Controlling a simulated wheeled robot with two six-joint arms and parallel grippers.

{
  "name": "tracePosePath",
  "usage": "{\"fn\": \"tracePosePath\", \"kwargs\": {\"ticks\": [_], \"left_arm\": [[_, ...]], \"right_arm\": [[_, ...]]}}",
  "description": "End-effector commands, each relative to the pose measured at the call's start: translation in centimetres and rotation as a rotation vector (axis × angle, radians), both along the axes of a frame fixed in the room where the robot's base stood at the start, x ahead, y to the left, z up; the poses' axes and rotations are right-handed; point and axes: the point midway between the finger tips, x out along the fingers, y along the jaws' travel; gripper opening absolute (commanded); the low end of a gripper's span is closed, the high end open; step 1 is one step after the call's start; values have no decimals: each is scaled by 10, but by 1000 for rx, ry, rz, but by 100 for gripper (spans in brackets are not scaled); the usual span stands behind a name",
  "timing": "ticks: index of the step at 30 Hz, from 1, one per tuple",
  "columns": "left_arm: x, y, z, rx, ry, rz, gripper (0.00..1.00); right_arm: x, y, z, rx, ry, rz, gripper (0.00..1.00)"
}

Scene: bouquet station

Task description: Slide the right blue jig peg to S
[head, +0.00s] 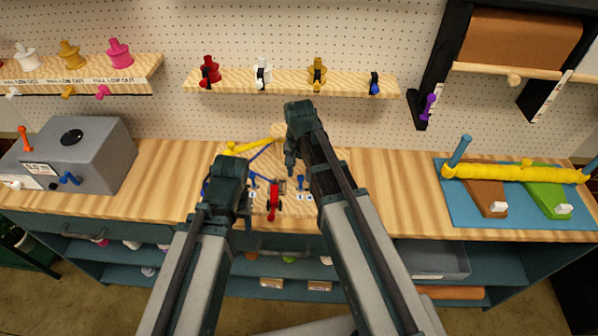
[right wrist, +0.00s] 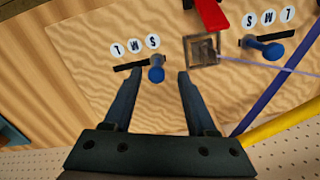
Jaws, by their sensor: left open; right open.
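The right blue jig peg (right wrist: 157,70) stands in a dark slot with round labels L, M and S beside it. It is at the slot's S end. In the head view this peg (head: 300,183) is right of the red lever. My right gripper (right wrist: 160,74) is open, with the peg between its fingertips and no clear grip on it. In the head view the right gripper (head: 290,166) hangs over the board. The left blue peg (right wrist: 264,46) is in its own slot. My left gripper (head: 246,212) is open at the board's left side; its fingertips are partly hidden.
A red lever (head: 273,204) and a dark square (right wrist: 202,50) lie between the slots. Yellow and blue bars (head: 250,145) are behind. A grey box (head: 75,155) stands left; a blue mat (head: 460,210) with a yellow roll lies right. A shelf (head: 290,83) hangs above.

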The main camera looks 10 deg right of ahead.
Motion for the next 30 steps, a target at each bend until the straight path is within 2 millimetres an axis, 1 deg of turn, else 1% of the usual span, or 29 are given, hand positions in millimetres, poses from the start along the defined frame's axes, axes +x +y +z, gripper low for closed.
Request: {"fn": "tracePosePath", "kwargs": {"ticks": [8, 24, 27, 30], "left_arm": [[0, 0, 30, 0, 0, -1, 57], [0, 0, 113, -2, -1, 14, 57], [0, 0, 125, -2, 0, 14, 57], [0, 0, 133, -2, 1, 12, 57]], "right_arm": [[0, 0, 30, 0, 0, 0, 57], [0, 0, 113, 1, -1, 1, 57], [0, 0, 126, 1, -1, 1, 57], [0, 0, 133, 1, -1, 1, 57]]}}
